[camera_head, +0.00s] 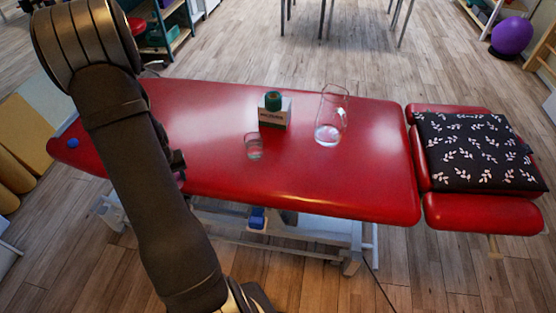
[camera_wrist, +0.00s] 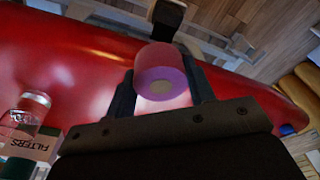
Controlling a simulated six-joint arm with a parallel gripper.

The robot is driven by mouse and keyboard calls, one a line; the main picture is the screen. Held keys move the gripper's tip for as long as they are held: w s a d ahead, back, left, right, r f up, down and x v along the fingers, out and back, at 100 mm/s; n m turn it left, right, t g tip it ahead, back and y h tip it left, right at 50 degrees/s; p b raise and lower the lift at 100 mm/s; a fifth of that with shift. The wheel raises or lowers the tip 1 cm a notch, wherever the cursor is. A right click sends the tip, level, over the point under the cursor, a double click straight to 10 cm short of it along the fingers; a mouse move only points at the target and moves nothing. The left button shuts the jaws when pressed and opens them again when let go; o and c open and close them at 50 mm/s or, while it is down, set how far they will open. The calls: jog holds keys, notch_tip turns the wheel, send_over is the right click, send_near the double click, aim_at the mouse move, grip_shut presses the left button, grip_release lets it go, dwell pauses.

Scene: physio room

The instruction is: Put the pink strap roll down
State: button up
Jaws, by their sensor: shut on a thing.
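The pink strap roll (camera_wrist: 160,68) sits between the two fingers of my gripper (camera_wrist: 162,88) in the wrist view, with its round end facing the camera. My gripper is shut on it. The red treatment table (camera_wrist: 75,60) lies beyond the roll; I cannot tell whether the roll touches it.
A black leaf-patterned cushion (camera_head: 478,150) lies on the right section. The table's front right is clear.

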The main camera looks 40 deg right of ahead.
jog(key=s+d+r+m, duration=0.1)
jog(key=d+m, duration=0.1)
jog(key=d, duration=0.5)
jog(key=s+d+r+m, duration=0.1)
jog(key=s+d+m, duration=0.1)
jog(key=d, duration=0.5)
jog(key=s+d+r+m, duration=0.1)
jog(key=s+d+m, duration=0.4)
jog(key=s+d, duration=0.4)
jog(key=s+d+r+m+g+h, duration=0.1)
jog(key=s+d+m, duration=0.4)
jog(key=s+d, duration=0.5)
jog(key=d+r, duration=0.1)
jog(key=d, duration=0.4)
jog(key=shift+s+d+r, duration=0.25)
jog(key=shift+r, duration=0.05)
send_over(286, 167)
notch_tip(286, 167, down, 7)
jog(key=shift+a+f, duration=0.1)
jog(key=shift+a, duration=0.05)
jog(key=shift+f, duration=1.7)
jog(key=shift+f, duration=0.1)
